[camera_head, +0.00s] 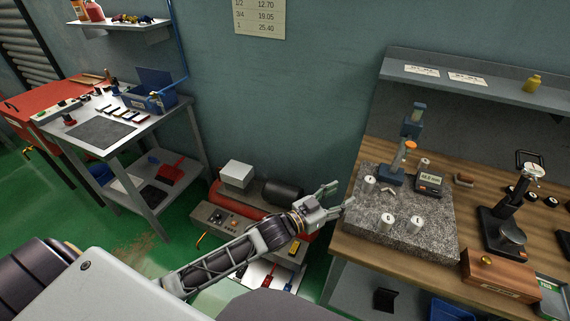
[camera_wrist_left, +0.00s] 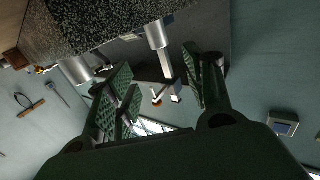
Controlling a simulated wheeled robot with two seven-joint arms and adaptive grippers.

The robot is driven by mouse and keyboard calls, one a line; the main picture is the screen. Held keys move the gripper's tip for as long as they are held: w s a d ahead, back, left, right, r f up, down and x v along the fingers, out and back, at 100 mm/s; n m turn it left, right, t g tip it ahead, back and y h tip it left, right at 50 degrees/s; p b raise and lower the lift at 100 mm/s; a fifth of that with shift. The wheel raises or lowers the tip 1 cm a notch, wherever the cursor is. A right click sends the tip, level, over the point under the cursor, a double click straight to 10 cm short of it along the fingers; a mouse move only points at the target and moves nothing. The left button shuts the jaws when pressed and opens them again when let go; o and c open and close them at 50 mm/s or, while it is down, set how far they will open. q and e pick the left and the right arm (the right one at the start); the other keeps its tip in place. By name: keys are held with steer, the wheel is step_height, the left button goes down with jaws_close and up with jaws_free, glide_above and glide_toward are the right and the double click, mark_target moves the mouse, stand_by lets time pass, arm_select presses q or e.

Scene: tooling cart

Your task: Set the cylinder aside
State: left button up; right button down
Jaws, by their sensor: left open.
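Several light metal cylinders stand on a speckled granite plate (camera_head: 430,240) on the wooden bench. One cylinder (camera_head: 370,181) is near the plate's left side, two more, one left (camera_head: 387,224) and one right (camera_head: 416,224), are at the front, and another (camera_head: 424,163) is behind. My left gripper (camera_head: 343,196) is open and empty at the plate's left edge, just short of the nearest cylinder. In the left wrist view a cylinder (camera_wrist_left: 157,36) shows beyond the open fingers (camera_wrist_left: 155,82), apart from both pads, with the granite (camera_wrist_left: 95,25) beside it. My right gripper is not in view.
A blue-grey stand (camera_head: 392,172) and a digital readout (camera_head: 430,182) are at the back of the plate. A black dial stand (camera_head: 503,235) and a wooden box (camera_head: 498,276) are to the right. A red compressor (camera_head: 226,196) is on the floor left of the bench.

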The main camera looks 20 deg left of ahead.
arm_select(q)
steer(key=w+a+f+n+y, duration=0.25)
steer(key=a+f, duration=0.25)
steer(key=f, duration=0.4)
steer(key=s+a+f+g+y, duration=0.2)
steer(key=s+a+f, duration=0.1)
steer(key=f, duration=0.8)
steer(key=s+a+f+n+g+y, duration=0.1)
steer(key=s+a+f+g+y, duration=0.2)
steer(key=f, duration=0.8)
steer(key=s+a+f+g+y, duration=0.1)
steer(key=s+a+f, duration=0.3)
steer(key=f, duration=0.7)
steer(key=s+a+f+g, duration=0.2)
steer(key=s+f, duration=0.5)
steer(key=s, duration=0.1)
steer(key=s+a+f+g, duration=0.1)
steer(key=s+a+f, duration=0.1)
steer(key=s+f, duration=0.5)
steer(key=s+a+f+g, duration=0.1)
steer(key=s+f, duration=0.3)
steer(key=s, duration=0.8)
steer(key=s+a+f+g+y, duration=0.1)
steer(key=s+f+g, duration=0.3)
steer(key=s, duration=0.7)
steer(key=shift+s+a+f+n, duration=0.15)
steer(key=shift+s+f+n, duration=0.2)
steer(key=shift+f+n, duration=0.15)
steer(key=shift+y, duration=0.35)
